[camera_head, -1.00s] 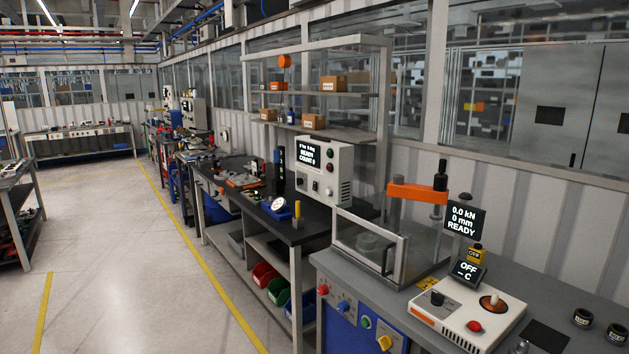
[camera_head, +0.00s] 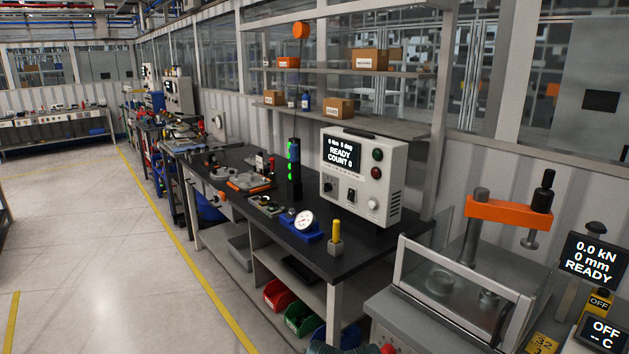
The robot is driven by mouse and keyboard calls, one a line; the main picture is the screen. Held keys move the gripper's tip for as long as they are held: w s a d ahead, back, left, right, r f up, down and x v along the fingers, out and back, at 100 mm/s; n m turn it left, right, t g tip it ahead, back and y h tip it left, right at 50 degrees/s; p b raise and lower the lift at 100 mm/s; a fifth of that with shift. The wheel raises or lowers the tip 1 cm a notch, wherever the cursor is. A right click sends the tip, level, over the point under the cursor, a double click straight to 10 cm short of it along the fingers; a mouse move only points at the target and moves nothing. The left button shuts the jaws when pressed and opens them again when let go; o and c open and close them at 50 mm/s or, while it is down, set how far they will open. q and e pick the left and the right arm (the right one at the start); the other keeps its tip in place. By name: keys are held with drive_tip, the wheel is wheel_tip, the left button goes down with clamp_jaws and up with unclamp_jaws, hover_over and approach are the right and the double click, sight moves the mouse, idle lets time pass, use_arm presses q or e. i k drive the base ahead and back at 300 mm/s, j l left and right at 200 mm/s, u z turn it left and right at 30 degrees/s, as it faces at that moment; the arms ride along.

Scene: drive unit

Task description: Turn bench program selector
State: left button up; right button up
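A white control box (camera_head: 361,178) stands at the back of the black-topped bench (camera_head: 225,180). Its screen (camera_head: 341,153) reads READY, COUNT 0. Below the screen are a small dark knob (camera_head: 328,187), a switch (camera_head: 351,195) and a pale round knob (camera_head: 373,204). No label marking the program selector is readable, and the knob's pointer direction is too small to tell. Neither of my grippers is in view. A dark shape at the bottom edge is too cut off to identify.
A blue-based dial gauge (camera_head: 303,221) and a yellow-handled tool (camera_head: 336,233) stand near the bench's front edge. A press with an orange arm (camera_head: 508,212) and clear guard stands on the grey bench at right. The floor (camera_head: 95,240) at left is clear.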

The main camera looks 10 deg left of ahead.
sight(328, 186)
drive_tip(key=i+j, duration=0.4)
drive_tip(key=i+j+z, duration=0.1)
drive_tip(key=i+j, duration=0.25)
drive_tip(key=j, duration=0.3)
